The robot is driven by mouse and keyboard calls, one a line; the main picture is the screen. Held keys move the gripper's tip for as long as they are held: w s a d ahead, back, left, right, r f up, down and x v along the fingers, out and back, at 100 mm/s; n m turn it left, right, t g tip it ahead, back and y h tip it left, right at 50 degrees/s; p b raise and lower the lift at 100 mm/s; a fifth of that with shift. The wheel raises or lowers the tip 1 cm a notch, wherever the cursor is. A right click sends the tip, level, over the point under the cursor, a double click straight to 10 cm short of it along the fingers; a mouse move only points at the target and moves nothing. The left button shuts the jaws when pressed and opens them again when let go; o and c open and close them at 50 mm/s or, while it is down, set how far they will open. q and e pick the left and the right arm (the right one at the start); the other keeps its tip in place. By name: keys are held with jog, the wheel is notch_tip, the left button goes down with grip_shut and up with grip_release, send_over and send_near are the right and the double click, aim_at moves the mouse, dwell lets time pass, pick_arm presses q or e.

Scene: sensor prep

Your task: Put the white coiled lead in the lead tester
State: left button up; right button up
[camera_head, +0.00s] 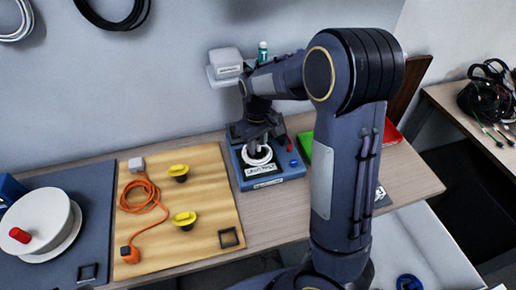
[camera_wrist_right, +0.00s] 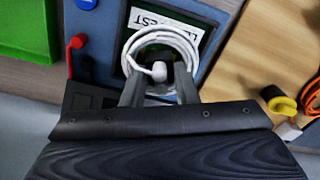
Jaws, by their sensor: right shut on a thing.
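The white coiled lead (camera_head: 257,157) is over the sloped top of the blue lead tester (camera_head: 290,171), in front of its "LEAD TEST" panel. My right gripper (camera_head: 256,145) points down at the tester and is shut on the lead. In the right wrist view the coil (camera_wrist_right: 190,46) lies across the tester's dark-framed label, and the tester's blue body (camera_wrist_right: 107,22) shows beside it. My right gripper's fingers (camera_wrist_right: 158,88) close around the lead's white plug end. I cannot tell whether the coil touches the tester. My left gripper is not in view.
A wooden board (camera_head: 206,201) left of the tester holds an orange cable (camera_head: 150,205) and two yellow-topped pieces (camera_head: 184,218). A white reel (camera_head: 32,222) stands on a dark mat. A green object (camera_head: 304,146) lies right of the tester. My right arm hides part of the bench.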

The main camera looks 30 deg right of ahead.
jog(key=shift+f, duration=1.3)
jog(key=shift+f, duration=0.1)
jog(key=o, duration=1)
jog(key=shift+s, duration=0.1)
jog(key=shift+o, duration=0.2)
